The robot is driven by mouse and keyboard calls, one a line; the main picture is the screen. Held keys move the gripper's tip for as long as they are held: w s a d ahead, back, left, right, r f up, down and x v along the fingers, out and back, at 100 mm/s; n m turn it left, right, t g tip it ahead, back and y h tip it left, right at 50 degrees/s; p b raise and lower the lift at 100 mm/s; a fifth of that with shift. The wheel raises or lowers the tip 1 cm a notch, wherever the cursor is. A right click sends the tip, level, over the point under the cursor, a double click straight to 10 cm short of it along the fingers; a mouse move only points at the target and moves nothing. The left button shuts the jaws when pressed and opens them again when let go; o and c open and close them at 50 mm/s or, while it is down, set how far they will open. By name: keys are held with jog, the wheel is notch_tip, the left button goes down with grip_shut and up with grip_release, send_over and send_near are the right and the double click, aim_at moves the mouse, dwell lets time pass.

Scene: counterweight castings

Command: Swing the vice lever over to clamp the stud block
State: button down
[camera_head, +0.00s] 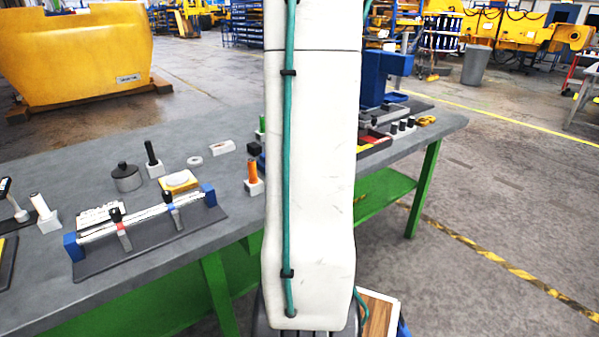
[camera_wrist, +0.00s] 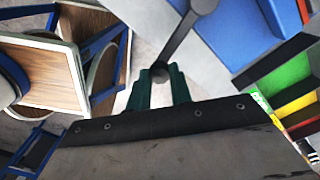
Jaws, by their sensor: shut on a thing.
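In the wrist view my gripper (camera_wrist: 159,78) has its two green fingers closed around the dark end of the grey vice lever (camera_wrist: 181,42). The lever runs up and right from the fingers to a round dark hub (camera_wrist: 204,4). The blue vice body (camera_wrist: 232,32) is to the right of the lever. In the head view the blue vice (camera_head: 383,68) stands at the far end of the grey bench, partly behind my arm. My gripper and the lever are hidden there. I cannot make out the stud block or how far the jaws are closed.
The grey bench (camera_head: 240,205) on green legs carries a rail fixture (camera_head: 150,225), a lidded dark pot (camera_head: 126,177) and small blocks. Colored trays (camera_wrist: 290,85) lie right of the vice in the wrist view. Wooden surfaces with blue frames (camera_wrist: 45,78) are at left.

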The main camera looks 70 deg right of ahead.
dwell(0.4)
jog(key=c, duration=1.3)
grip_release()
jog(key=shift+a, duration=0.1)
jog(key=shift+o, duration=0.2)
notch_tip(320, 180, up, 8)
jog(key=shift+f, duration=0.1)
